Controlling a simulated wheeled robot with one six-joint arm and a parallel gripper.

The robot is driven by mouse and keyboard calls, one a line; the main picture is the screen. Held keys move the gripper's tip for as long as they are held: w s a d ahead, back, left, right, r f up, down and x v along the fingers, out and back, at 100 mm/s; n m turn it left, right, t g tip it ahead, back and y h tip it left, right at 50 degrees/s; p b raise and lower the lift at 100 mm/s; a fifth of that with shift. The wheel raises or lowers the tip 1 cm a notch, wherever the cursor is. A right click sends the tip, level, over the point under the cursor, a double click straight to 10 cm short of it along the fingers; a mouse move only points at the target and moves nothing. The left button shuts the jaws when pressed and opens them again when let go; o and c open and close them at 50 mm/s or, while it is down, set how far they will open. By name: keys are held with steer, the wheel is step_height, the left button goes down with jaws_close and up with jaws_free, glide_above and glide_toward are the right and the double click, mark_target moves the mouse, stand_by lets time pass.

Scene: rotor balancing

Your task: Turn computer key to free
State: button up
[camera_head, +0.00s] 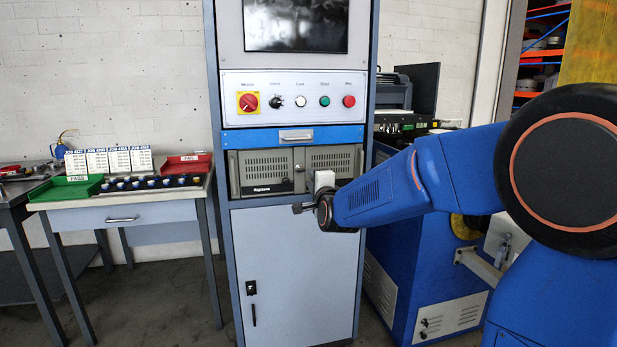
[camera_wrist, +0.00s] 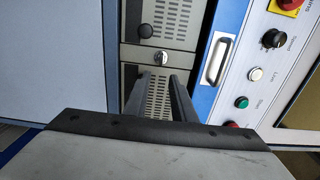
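The beige computer (camera_head: 265,170) with vented front panels sits in the cabinet under the blue drawer. In the wrist view its front (camera_wrist: 172,20) shows sideways. A small silver round lock with what looks like the computer key (camera_wrist: 160,58) is on this front, beside a black round knob (camera_wrist: 145,31). I cannot tell the key's angle. My gripper (camera_wrist: 159,74) is open and empty, its two dark fingers apart with vent grille showing between them. The key appears just beyond the fingertips, with no visible contact. In the head view my gripper (camera_head: 300,208) is small, in front of the cabinet.
Above the computer are a drawer handle (camera_head: 296,135) and a control panel (camera_head: 300,84) with a red switch, a black selector and several buttons. A cabinet door (camera_head: 290,270) is below. A side table (camera_head: 130,218) with green and red trays stands at left.

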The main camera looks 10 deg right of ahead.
steer(key=s, duration=0.9)
steer(key=shift+s, duration=0.15)
steer(key=s+d+f+n+g, duration=0.2)
steer(key=s+f+n+g, duration=0.2)
steer(key=s, duration=0.9)
steer(key=s+d+f+n+g, duration=0.1)
steer(key=s+f+n+g, duration=0.3)
steer(key=s, duration=0.9)
steer(key=s+d+f+n+g, duration=0.2)
steer(key=s+f+n+g, duration=0.3)
steer(key=s+f+n, duration=0.4)
steer(key=s+n, duration=0.1)
steer(key=s, duration=0.3)
steer(key=shift+s+d+f, duration=0.15)
steer(key=shift+d+f, duration=0.15)
steer(key=shift+f, duration=0.05)
